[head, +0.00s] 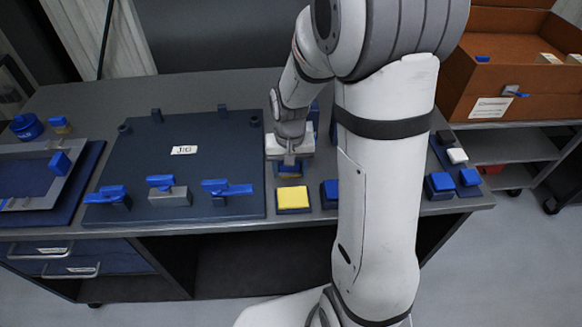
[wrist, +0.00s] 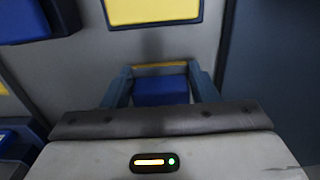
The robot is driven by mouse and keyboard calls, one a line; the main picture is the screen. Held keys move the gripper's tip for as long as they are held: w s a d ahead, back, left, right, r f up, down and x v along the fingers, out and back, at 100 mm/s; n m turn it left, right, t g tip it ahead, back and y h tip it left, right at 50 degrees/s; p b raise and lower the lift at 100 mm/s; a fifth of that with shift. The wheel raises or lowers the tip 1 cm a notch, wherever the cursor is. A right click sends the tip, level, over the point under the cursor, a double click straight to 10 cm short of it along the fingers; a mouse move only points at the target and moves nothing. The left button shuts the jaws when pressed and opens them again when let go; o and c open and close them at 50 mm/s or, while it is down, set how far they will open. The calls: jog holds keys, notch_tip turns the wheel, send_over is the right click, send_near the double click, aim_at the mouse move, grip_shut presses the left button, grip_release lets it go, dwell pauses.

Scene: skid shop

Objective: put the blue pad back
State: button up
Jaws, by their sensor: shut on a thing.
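My gripper (head: 289,167) is low over the workbench, just behind the yellow pad and beside the right edge of the jig board. In the wrist view, my gripper (wrist: 160,85) has its two fingers on either side of a blue pad (wrist: 160,91), shut on it. A thin yellow strip (wrist: 160,64) shows along the pad's far edge; I cannot tell whether it belongs to the pad. I cannot tell whether the pad touches the bench. The yellow pad (head: 292,197) sits on a dark square base, and also shows in the wrist view (wrist: 150,10).
The jig board (head: 190,150) with blue-handled clamps lies to the left. A blue block (head: 330,193) stands right of the yellow pad, partly behind my arm. More blue blocks (head: 440,183) stand at the bench's right end. A brown bin (head: 500,80) is at the far right.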

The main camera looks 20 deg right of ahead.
aim_at(290, 173)
jog(key=o, duration=0.7)
jog(key=shift+s+f, duration=0.15)
jog(key=shift+f, duration=0.05)
jog(key=o, duration=0.4)
jog(key=shift+a+f, duration=0.1)
jog(key=shift+f, duration=0.05)
jog(key=shift+s, duration=0.1)
jog(key=shift+f, duration=0.1)
jog(key=shift+r+p, duration=0.35)
jog(key=shift+r, duration=0.1)
notch_tip(290, 173, up, 11)
jog(key=p, duration=0.1)
jog(key=s+r, duration=0.1)
jog(key=s, duration=0.3)
jog(key=s+r+n+t, duration=0.1)
jog(key=s+r, duration=0.1)
jog(key=s, duration=0.3)
jog(key=s+r+n+t, duration=0.1)
jog(key=s, duration=0.3)
jog(key=shift+s+d+r, duration=0.25)
jog(key=shift+s+d, duration=0.05)
jog(key=shift+s, duration=0.1)
